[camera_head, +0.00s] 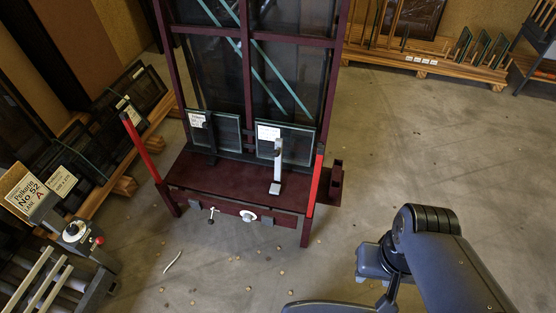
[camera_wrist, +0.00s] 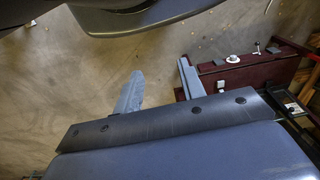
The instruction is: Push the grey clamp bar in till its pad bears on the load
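The grey clamp bar (camera_head: 277,163) stands upright on the dark red shelf (camera_head: 225,176) of the tilting frame in the head view. It is in front of the right-hand framed glass pane (camera_head: 298,146), which carries a white label. I cannot tell whether its pad touches the pane. A second labelled pane (camera_head: 228,130) leans to its left. My gripper (camera_wrist: 158,84) shows two fingers held apart with nothing between them in the wrist view. It is above the floor, clear of the frame. The bar cannot be made out surely in the wrist view.
A white round knob (camera_head: 248,216) and a T-handle (camera_head: 212,214) sit on the frame's front rail. Red posts (camera_head: 314,180) rise at the shelf ends. Racks of panes (camera_head: 130,105) line the left; a wooden rack (camera_head: 425,65) stands behind. The floor (camera_head: 410,150) at right is clear.

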